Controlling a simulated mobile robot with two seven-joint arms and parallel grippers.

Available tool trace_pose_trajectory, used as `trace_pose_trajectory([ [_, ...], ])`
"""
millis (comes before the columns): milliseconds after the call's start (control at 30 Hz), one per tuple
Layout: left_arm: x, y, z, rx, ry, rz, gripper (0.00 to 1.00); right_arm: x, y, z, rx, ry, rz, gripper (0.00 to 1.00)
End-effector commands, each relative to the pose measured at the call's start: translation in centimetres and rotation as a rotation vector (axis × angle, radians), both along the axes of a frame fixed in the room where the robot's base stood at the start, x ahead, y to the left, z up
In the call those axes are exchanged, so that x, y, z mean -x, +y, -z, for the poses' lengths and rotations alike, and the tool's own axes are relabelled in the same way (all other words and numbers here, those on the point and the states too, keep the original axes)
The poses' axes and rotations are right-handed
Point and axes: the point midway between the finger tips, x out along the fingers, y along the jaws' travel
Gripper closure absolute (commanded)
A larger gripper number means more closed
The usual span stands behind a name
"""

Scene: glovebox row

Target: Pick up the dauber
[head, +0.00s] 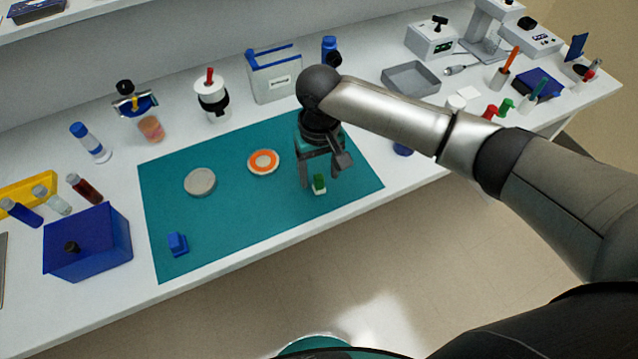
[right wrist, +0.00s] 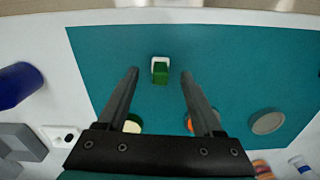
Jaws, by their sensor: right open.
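A small green block with a white base, which I take for the dauber (head: 319,184), stands on the teal mat (head: 225,225) near its front edge. It also shows in the right wrist view (right wrist: 160,72). My right gripper (head: 320,177) is open above it, fingers pointing down. In the right wrist view the dauber appears in the gap between the two fingertips (right wrist: 160,80), with teal showing on both sides and no contact visible. My left gripper is in neither view.
On the mat are an orange-ringed disc (head: 263,162), a grey round lid (head: 200,182) and a small blue piece (head: 177,244). A blue box (head: 88,243) stands at the left. A grey tray (head: 411,78) stands behind my right arm. The mat's front middle is clear.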

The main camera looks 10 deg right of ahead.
Motion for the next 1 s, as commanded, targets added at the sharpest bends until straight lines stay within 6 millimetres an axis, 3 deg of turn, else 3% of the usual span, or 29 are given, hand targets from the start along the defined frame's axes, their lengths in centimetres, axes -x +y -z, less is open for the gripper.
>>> trace_pose_trajectory([
  [100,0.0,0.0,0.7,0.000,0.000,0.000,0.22,-0.1,0.0,2.0,0.001,0.001,0.001,0.32],
  [200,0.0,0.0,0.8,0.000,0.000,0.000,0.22,-0.1,0.0,2.8,0.001,-0.001,0.001,0.32],
  [467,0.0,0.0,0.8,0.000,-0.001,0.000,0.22,-0.1,0.0,2.9,0.001,-0.002,0.000,0.32],
  [1000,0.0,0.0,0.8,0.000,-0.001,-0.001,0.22,-0.1,0.0,2.8,0.001,-0.001,0.000,0.93],
])
